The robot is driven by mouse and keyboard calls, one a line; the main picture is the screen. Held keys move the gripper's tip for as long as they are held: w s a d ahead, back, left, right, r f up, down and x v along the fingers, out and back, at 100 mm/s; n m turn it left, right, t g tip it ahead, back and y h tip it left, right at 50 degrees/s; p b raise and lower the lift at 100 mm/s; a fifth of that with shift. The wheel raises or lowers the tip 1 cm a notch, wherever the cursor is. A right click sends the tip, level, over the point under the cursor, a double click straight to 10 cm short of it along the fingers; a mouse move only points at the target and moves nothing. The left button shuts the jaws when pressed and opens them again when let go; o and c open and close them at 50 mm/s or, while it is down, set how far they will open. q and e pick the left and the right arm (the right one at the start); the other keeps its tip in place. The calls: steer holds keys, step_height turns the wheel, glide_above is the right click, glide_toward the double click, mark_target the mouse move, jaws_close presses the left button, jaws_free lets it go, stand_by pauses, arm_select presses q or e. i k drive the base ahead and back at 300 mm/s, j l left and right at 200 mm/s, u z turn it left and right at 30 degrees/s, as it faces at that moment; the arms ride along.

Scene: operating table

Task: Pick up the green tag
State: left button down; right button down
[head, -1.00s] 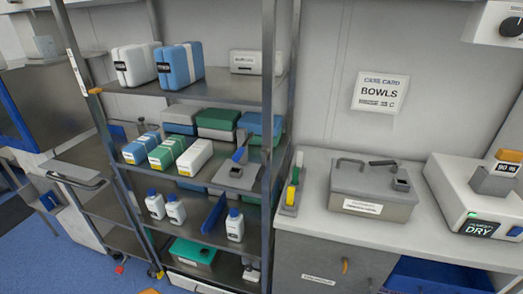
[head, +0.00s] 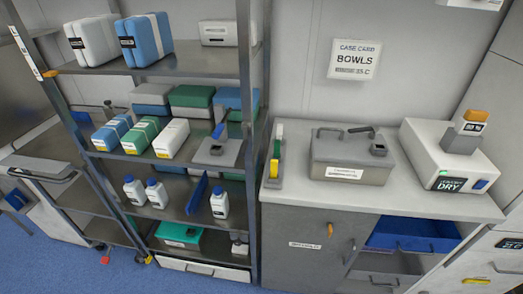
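A slim upright holder (head: 272,183) stands at the left end of the counter, beside the shelf post. A small green piece (head: 279,131) shows at its top, above a yellow piece (head: 275,168). The green piece may be the green tag, but it is too small to be sure. No other loose green tag can be made out. Neither of my grippers shows in the head view.
A grey lidded box (head: 350,165) and a white dryer unit (head: 425,155) stand on the counter (head: 300,205). A blue drawer (head: 410,234) is open below. The shelf rack (head: 150,65) at left holds packs and bottles. Blue floor is clear in front.

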mark_target(277, 143)
steer(key=l, duration=1.1)
steer(key=i+l, duration=0.15)
steer(key=l, duration=0.95)
